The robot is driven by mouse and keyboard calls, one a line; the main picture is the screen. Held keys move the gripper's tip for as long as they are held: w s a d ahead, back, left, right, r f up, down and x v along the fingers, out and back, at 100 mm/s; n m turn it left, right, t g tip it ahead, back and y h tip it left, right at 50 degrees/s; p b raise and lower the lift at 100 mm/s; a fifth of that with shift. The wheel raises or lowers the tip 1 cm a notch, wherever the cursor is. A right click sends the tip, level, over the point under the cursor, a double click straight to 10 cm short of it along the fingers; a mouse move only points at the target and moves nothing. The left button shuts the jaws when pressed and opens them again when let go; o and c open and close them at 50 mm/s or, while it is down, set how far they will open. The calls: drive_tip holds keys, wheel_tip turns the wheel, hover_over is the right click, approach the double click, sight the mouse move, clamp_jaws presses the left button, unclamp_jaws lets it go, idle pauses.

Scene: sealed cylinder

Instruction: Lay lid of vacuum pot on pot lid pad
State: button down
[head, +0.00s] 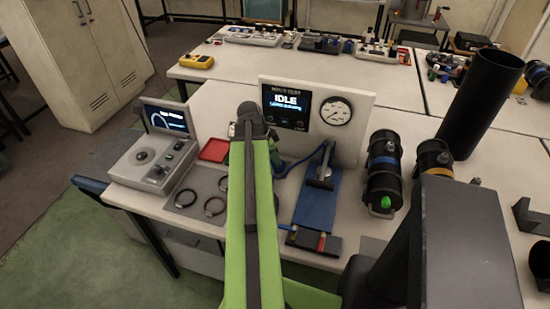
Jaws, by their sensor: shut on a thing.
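My green and black arm reaches forward over the bench, its dark far joint (250,115) in front of the display panel. My gripper is hidden behind this arm, so its jaws and anything in them cannot be seen. A small red square pad (214,150) lies flat just left of the arm; it may be the pot lid pad, and its visible part looks bare. Dark green shapes (237,157) show beside the arm, too covered to tell whether they belong to the vacuum pot. I cannot make out the lid.
A grey mat (184,198) with black rings lies left of the arm, near a console (154,160). A blue fixture (318,198), two dark cylinders (384,165) (434,158) and a tall black tube (482,100) stand to the right. The gauge panel (348,130) stands behind.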

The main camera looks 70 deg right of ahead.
drive_tip(key=c, duration=0.7)
unclamp_jaws()
drive_tip(key=shift+r+p, duration=2.2)
drive_tip(key=shift+p, duration=0.1)
